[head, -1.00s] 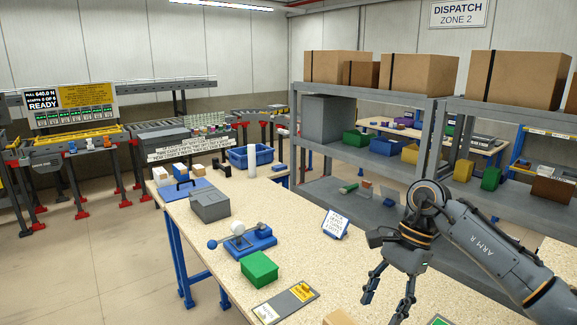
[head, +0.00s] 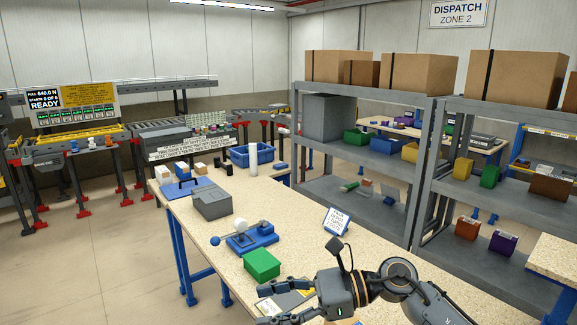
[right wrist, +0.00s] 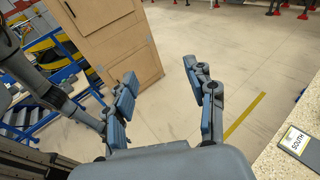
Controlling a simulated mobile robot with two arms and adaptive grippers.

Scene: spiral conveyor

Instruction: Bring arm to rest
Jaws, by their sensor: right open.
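My right arm (head: 400,272) comes in at the lower right of the head view, bent over the front of the speckled bench (head: 315,262). My right gripper (head: 264,303) points left, low in the head view, with its fingers partly cut off by the bottom edge. In the right wrist view the same gripper (right wrist: 160,75) has its two blue-padded fingers spread wide, with nothing between them. Beyond them are open floor and a tall brown box-like thing (right wrist: 115,40). My left gripper is in neither view.
A green box (head: 262,264), a blue fixture (head: 252,240), a grey case (head: 212,205) and a tilted sign (head: 337,222) stand on the bench. Grey shelving (head: 425,185) rises behind. Floor at left is clear.

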